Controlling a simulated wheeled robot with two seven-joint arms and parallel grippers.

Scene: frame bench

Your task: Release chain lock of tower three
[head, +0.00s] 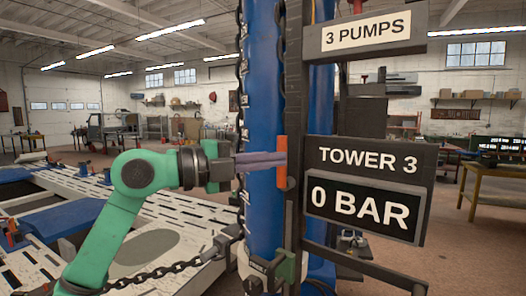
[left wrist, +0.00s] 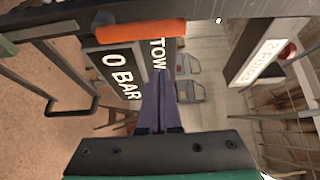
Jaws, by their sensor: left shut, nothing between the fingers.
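Tower three is a blue column (head: 264,110) with a dark upright (head: 295,90) and a sign (head: 368,161) reading TOWER 3. An upright orange handle (head: 282,162) is on the dark upright; it also shows in the left wrist view (left wrist: 140,31) as an orange bar. My left gripper (head: 284,160) comes in from the left, its purple-grey fingers shut and empty. Their tips are at the orange handle in the head view; I cannot tell whether they touch it. The fingers also show in the left wrist view (left wrist: 162,75), pointing towards the bar. My right gripper is not in view.
A display (head: 362,211) reads 0 BAR, and a sign above (head: 372,33) reads 3 PUMPS. A dark chain (head: 160,272) runs low across the front to the tower. A white slotted frame bench (head: 75,193) fills the left.

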